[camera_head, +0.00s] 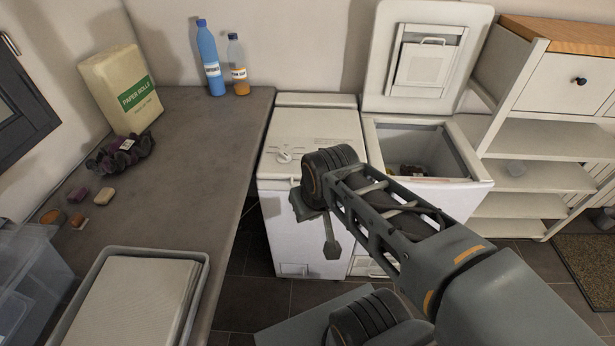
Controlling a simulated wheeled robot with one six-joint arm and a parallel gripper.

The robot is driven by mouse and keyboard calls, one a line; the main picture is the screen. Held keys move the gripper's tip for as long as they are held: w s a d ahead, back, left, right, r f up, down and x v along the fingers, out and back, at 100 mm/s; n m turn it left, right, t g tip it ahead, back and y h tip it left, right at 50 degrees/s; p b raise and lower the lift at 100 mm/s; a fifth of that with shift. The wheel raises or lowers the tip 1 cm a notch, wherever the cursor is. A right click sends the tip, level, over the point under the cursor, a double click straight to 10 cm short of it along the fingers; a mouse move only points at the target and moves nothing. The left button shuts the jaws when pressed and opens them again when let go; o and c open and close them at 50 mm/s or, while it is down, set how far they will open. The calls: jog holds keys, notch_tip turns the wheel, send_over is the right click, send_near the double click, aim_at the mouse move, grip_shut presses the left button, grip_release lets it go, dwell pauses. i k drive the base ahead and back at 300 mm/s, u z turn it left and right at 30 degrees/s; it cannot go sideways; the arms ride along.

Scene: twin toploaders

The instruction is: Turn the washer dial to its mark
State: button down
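A white top-loading machine (312,128) with its lid shut stands right of the counter. A pale round dial (285,156) sits on the left part of its top, with small grey markings near it. I cannot read a mark. My gripper (332,247) hangs in front of this machine, pointing down, below and to the right of the dial and apart from it. My wrist hides part of the machine's front edge. Only part of the gripper shows, so I cannot tell whether it is open. Nothing is seen in it.
A second top-loader (452,163) stands to the right, lid (383,50) raised, dark items inside. A grey counter (195,150) on the left holds two bottles, a paper-rolls pack (118,88), soaps and a tray (207,262). Shelves (535,176) stand at the right. Dark tiled floor shows between.

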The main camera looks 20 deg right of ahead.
aim_at(283, 158)
jog(key=u, duration=2.45)
jog(key=k, duration=1.1)
jog(key=z, duration=1.25)
jog(key=i, duration=1)
